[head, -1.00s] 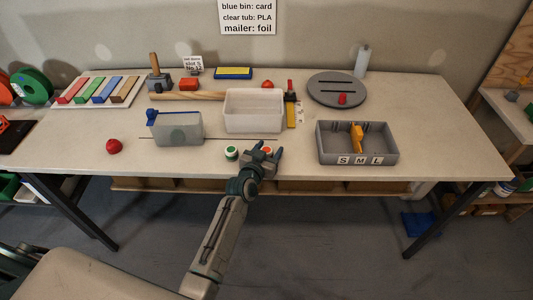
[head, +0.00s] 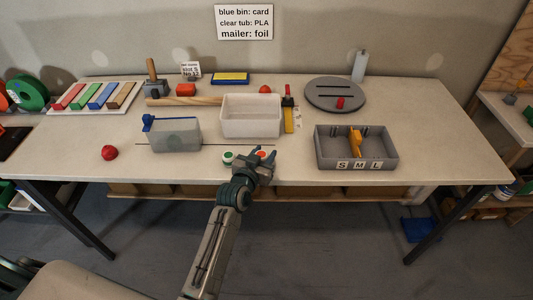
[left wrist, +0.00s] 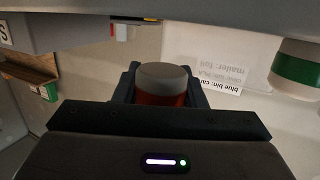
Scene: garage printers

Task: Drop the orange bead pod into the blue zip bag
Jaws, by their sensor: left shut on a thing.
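The orange bead pod (left wrist: 162,85) shows in the left wrist view as a short orange-red cylinder with a grey top, between my finger pads. In the head view its orange top (head: 262,154) shows at the table's front, partly hidden by my fingers. My left gripper (head: 262,164) is shut on it; I cannot tell whether it is clear of the table. The blue zip bag (head: 174,136) stands to the left, greyish and translucent, with a blue strip along its top edge. My right gripper is not in view.
A white pod with a green band (left wrist: 299,68) is close beside the held pod; its green top (head: 228,157) shows in the head view. A clear tub (head: 251,117) stands behind. A grey sorting tray (head: 330,160) is at right, a red ball (head: 109,153) at left.

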